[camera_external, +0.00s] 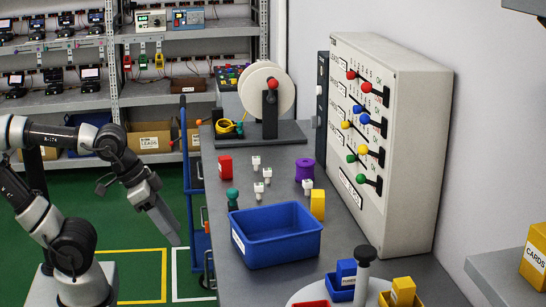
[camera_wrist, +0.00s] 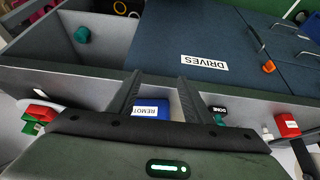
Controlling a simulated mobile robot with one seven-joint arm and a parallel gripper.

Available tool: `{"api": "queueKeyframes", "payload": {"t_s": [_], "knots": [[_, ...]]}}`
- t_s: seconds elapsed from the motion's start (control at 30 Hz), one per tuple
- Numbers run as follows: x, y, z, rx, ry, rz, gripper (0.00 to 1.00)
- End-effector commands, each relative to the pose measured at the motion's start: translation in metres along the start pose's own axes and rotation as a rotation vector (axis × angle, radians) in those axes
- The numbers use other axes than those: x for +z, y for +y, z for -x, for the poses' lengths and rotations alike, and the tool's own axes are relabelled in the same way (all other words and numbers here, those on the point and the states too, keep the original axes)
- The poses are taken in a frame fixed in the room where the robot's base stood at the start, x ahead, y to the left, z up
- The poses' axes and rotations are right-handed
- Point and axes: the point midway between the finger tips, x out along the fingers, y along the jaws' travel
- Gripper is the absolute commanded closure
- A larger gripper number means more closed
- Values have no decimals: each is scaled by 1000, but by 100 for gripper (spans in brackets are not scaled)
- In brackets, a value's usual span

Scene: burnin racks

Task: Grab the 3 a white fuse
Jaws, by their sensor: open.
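Several small white fuse-like pieces stand on the grey bench in the external view: one at the back (camera_external: 256,163), one just in front of it (camera_external: 267,175), one nearer the bin (camera_external: 259,190), and one by the purple spool (camera_external: 307,187). Their ratings are too small to read. My gripper (camera_external: 172,238) hangs left of the bench, pointing down, apart from all of them. In the wrist view my gripper (camera_wrist: 158,86) has its fingers spread with nothing held. A blue block with a partly hidden label (camera_wrist: 151,107) shows between and beyond them.
A blue bin (camera_external: 275,235) stands on the bench in front of the white pieces. A red block (camera_external: 225,167), purple spool (camera_external: 305,170), yellow block (camera_external: 318,204) and teal piece (camera_external: 233,198) stand around them. A tall panel (camera_external: 385,150) bounds the right. A blue cart (camera_external: 195,200) stands beside the bench.

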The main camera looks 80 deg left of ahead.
Motion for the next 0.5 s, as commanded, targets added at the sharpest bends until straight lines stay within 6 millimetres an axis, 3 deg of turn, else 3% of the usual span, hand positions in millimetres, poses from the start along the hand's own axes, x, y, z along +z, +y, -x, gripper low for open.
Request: {"api": "queueKeyframes", "payload": {"t_s": [0.27, 0.37, 0.5], "knots": [[-8, -1, 5, -1, -3, 5, 54], [-36, -6, 21, -4, -24, 25, 54], [-112, -24, 50, -15, -74, 81, 54]]}}
